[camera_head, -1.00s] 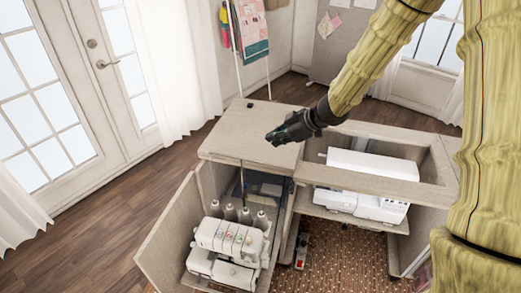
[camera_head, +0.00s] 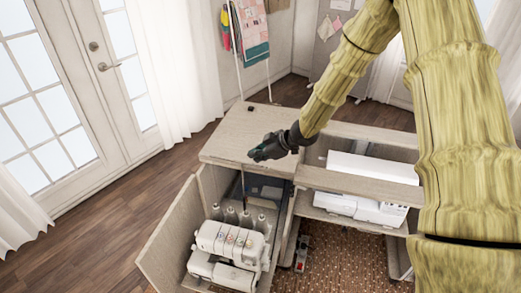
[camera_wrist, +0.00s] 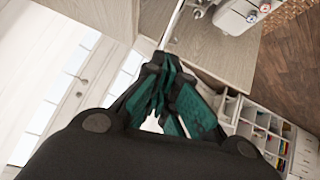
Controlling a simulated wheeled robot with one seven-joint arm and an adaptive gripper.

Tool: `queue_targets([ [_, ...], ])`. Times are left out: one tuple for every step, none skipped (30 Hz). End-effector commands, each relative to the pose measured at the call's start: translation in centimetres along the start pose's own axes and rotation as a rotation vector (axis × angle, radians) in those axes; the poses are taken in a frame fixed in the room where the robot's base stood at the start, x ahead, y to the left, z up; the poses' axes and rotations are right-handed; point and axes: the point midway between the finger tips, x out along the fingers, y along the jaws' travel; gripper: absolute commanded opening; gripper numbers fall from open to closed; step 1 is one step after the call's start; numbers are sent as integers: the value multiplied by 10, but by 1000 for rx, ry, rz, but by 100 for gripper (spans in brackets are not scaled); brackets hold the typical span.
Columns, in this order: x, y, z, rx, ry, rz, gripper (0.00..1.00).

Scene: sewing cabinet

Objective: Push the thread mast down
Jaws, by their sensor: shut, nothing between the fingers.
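The thread mast (camera_head: 243,184) is a thin dark upright rod behind the thread cones of the white serger (camera_head: 230,240). The serger stands in the open left bay of the sewing cabinet. The mast's upper end is not clear near the cabinet top's front edge. My gripper (camera_head: 254,155) is shut and empty, over the front edge of the left cabinet top, close above the mast in the picture. I cannot tell whether they touch. In the wrist view my gripper's teal fingers (camera_wrist: 158,62) are together, and part of the serger (camera_wrist: 235,12) shows at the top right.
The wooden cabinet top (camera_head: 245,125) lies behind and under my gripper. An open cabinet door (camera_head: 172,235) stands to the left. A white sewing machine (camera_head: 370,182) sits in the right bay. An open compartment drawer unit (camera_wrist: 265,130) shows in the wrist view.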

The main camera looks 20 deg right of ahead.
Motion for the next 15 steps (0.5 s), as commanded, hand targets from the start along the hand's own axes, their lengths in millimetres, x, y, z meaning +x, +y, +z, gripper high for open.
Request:
queue_targets([
  [3, 0, 4, 2, -1, -1, 0],
  [5, 0, 5, 2, -1, -1, 0],
  [7, 0, 7, 2, 0, -1, 0],
  [9, 0, 9, 2, 0, -1, 0],
  [10, 0, 11, 2, -1, -1, 0],
  [12, 0, 12, 1, 0, 0, 0],
  [13, 0, 13, 1, 0, 0, 0],
  [14, 0, 14, 0, 0, 0, 0],
  [15, 0, 16, 0, 0, 0, 0],
  [16, 0, 16, 0, 0, 0, 0],
  [17, 0, 17, 0, 0, 0, 0],
  [17, 0, 18, 0, 0, 0, 0],
  [18, 0, 18, 0, 0, 0, 0],
  [18, 0, 18, 0, 0, 0, 0],
  [18, 0, 18, 0, 0, 0, 0],
])
